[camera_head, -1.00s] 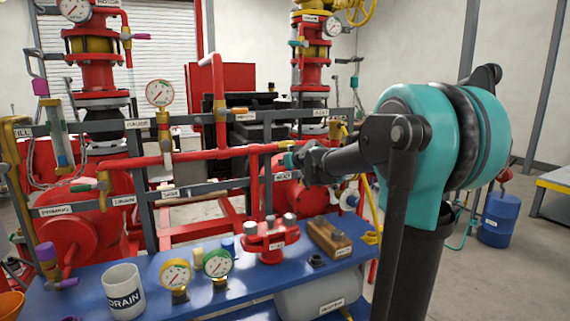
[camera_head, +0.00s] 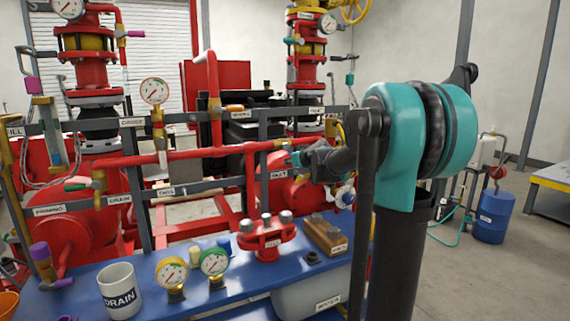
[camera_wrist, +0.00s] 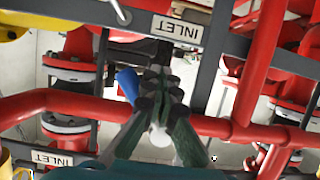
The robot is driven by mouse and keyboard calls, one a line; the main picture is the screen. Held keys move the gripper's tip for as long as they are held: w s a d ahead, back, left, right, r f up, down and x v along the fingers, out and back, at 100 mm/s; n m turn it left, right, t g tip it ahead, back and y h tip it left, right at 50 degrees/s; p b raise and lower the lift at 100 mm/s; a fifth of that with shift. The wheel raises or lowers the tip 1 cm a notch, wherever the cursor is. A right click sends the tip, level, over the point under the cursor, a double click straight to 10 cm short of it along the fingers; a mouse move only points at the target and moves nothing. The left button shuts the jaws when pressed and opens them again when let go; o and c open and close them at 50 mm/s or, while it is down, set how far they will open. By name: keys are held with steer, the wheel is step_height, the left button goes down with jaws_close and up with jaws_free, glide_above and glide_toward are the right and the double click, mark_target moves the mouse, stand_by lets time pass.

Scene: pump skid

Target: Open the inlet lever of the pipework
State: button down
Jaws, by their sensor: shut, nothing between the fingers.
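In the wrist view an upside-down inlet label (camera_wrist: 177,30) is just beyond my gripper. A blue handle (camera_wrist: 127,83), which looks like the inlet lever, stands close beside the left finger. I cannot tell if they touch. My gripper (camera_wrist: 160,78) is shut and empty, its dark fingers close to the red pipe. In the head view my gripper (camera_head: 308,158) is at the rail near the inlet label. The lever's valve body is mostly hidden.
A red pipe (camera_wrist: 80,102) crosses under my gripper in the wrist view. The blue bench (camera_head: 225,295) below holds a white drain mug (camera_head: 120,290), two gauges and a red manifold (camera_head: 266,240). Open floor lies to the right, with a blue drum (camera_head: 493,217).

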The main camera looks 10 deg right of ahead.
steer(key=shift+w+d+r, duration=0.2)
steer(key=shift+d+r, duration=0.1)
steer(key=shift+d, duration=0.3)
steer(key=shift+w+d+r, duration=0.2)
steer(key=shift+d+r, duration=0.05)
steer(key=shift+d, duration=0.35)
steer(key=shift+w+d+r, duration=0.15)
steer(key=shift+d+r, duration=0.25)
steer(key=shift+r, duration=0.2)
steer(key=shift+w+d+r, duration=0.1)
steer(key=shift+d+r, duration=0.3)
steer(key=shift+r, duration=0.2)
steer(key=shift+f, duration=0.65)
steer(key=v, duration=0.9)
steer(key=s+a+f+m+g+h, duration=0.1)
steer(key=s+a+f+g, duration=0.25)
steer(key=s+f, duration=0.95)
steer(key=s+a+f+m+g+h, duration=0.15)
steer(key=s+f+g, duration=0.25)
steer(key=s+f, duration=0.95)
steer(key=s+d+f+m+g+h, duration=0.1)
steer(key=s+d+f+h, duration=0.1)
steer(key=s+f, duration=0.8)
steer(key=shift+d+g, duration=0.25)
steer(key=shift+g, duration=0.1)
